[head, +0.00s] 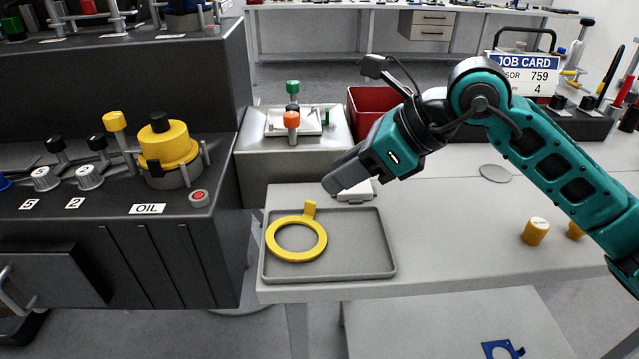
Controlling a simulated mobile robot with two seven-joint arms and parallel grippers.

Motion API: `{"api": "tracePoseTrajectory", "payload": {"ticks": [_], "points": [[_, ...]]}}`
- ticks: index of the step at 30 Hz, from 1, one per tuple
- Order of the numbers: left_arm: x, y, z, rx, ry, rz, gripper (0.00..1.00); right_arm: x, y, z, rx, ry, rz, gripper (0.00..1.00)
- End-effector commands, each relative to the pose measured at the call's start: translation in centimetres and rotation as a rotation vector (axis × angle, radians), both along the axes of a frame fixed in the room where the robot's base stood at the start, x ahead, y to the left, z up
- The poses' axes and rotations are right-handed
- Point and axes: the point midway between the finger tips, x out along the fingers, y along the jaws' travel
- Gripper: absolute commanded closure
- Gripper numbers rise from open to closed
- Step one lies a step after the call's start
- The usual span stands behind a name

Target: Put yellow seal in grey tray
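The yellow seal (322,241), a flat ring with a small tab, lies in the left part of the grey tray (365,268). The tray is a shallow rectangle on the light grey bench top. Its tab points up toward the tray's far side. My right gripper (335,186) hangs above the tray's far edge, apart from the seal. Its fingers look close together, but I cannot tell from this angle whether they are open or shut. I see nothing hanging from it. My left gripper is not in view.
A dark console with a yellow oil cap (168,145) and several knobs stands at left. A red bin (373,103) and a job card (528,74) stand behind my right arm. Yellow cylinders (536,231) stand at right. The bench between tray and cylinders is clear.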

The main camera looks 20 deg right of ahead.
Motion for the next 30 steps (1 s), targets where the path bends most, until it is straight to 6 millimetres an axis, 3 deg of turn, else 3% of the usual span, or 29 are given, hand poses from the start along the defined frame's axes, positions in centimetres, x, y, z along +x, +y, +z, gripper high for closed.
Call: {"api": "tracePoseTrajectory", "payload": {"ticks": [9, 30], "points": [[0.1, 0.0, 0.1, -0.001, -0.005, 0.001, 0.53, -1.9, -2.5, 3.0, 0.0, -0.001, -0.001, 0.65], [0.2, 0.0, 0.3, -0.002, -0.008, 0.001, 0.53, -2.1, -2.6, 3.2, 0.0, 0.001, 0.001, 0.65]]}}
